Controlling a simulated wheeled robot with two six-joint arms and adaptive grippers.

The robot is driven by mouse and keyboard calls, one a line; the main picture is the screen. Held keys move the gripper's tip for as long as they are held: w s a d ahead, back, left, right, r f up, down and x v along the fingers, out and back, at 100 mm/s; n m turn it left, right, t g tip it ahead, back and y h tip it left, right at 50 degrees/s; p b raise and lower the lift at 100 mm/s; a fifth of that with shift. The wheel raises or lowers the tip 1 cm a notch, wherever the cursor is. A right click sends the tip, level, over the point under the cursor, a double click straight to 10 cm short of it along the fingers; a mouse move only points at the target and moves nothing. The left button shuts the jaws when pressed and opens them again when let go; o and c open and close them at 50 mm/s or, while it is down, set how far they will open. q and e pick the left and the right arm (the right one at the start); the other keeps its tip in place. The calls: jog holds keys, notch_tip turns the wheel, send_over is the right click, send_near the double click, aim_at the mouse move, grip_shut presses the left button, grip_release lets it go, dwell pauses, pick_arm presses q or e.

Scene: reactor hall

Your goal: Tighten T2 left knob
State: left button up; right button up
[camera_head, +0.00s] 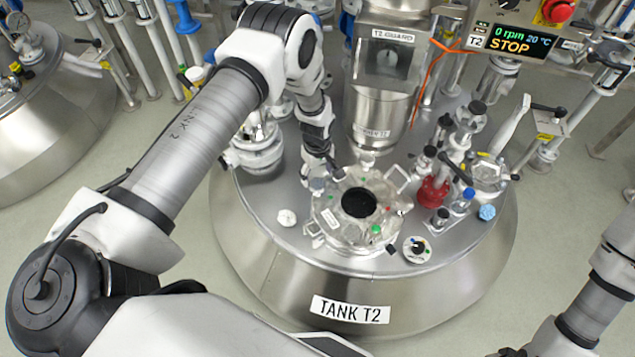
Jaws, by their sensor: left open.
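Tank T2 (270,275) stands in the middle, with a shiny metal top and a "TANK T2" label on its front. On its top is a round hatch cover (335,218) with a dark round window and small fittings around its rim. My left arm reaches over the tank from the left and bends down. My left gripper (324,170) is open at the hatch's left rear edge, beside the fittings there. The gripper and wrist cover part of that edge, so the left knob cannot be made out clearly. I cannot tell whether the gripper touches anything.
A steel mixer housing labelled T2 GUARD (384,62) stands behind the hatch. A white knob-like piece (287,217) sits left of the hatch. A control panel (515,42) reads 0 rpm, 20 °C, STOP.

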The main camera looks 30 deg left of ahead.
aim_at(318, 184)
pick_arm(q)
jog(key=n, duration=0.3)
jog(key=shift+n+p, duration=0.3)
jog(key=n, duration=0.5)
jog(key=shift+p, duration=0.4)
notch_tip(318, 184, down, 6)
jog(key=b, duration=0.5)
jog(key=shift+f, duration=0.15)
jog(key=shift+r, duration=0.2)
